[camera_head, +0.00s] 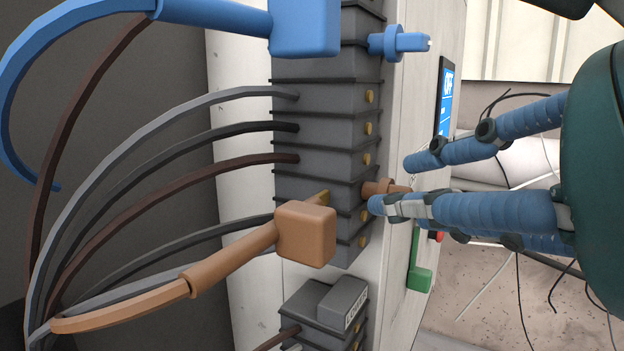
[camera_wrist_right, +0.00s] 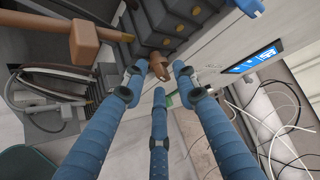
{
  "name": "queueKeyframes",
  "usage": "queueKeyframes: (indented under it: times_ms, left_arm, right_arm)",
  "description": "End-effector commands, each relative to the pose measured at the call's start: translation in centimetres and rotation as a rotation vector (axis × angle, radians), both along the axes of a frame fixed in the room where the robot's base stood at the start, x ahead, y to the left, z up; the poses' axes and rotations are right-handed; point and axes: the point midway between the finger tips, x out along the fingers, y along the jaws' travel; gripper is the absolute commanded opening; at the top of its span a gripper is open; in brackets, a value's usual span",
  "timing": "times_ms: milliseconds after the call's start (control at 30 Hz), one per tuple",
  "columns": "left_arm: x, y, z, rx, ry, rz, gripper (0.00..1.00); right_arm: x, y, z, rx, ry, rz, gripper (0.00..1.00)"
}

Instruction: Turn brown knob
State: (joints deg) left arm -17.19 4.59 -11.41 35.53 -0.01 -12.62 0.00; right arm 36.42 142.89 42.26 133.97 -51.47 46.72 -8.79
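The brown knob (camera_head: 380,188) sticks out from the front face of the dark grey terminal block, low on the stack. It also shows in the right wrist view (camera_wrist_right: 158,68), just beyond my fingertips. My right gripper (camera_head: 392,184) comes in from the right with its blue fingers spread apart. In the head view one lower fingertip overlaps the knob's lower edge; I cannot tell whether it touches. In the wrist view (camera_wrist_right: 161,75) the fingertips stand around the near side of the knob, with gaps visible. My left gripper is not in view.
A larger brown plug (camera_head: 306,234) with a brown cable sits left of the knob. A blue knob (camera_head: 398,42) protrudes above. A green handle (camera_head: 419,274) is below right, and a blue-lit display (camera_head: 446,95) is beside it higher up. Loose wires hang behind.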

Motion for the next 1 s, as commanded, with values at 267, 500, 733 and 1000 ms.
queueKeyframes:
  times_ms: [267, 500, 733, 1000]
  left_arm:
    - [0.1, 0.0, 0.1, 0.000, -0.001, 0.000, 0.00]
    - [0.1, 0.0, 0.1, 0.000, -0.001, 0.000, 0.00]
    - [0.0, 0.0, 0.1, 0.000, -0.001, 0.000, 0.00]
    - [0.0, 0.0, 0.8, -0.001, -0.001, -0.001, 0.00]
  right_arm:
    - [0.7, 0.1, -0.3, 0.001, 0.000, 0.001, 0.29]
    - [0.7, 0.1, -0.2, 0.002, -0.002, 0.000, 0.03]
    - [0.7, 0.1, 0.1, 0.005, -0.005, 0.001, 0.00]
    - [0.8, 0.1, 0.8, 0.046, 0.044, 0.003, 0.00]
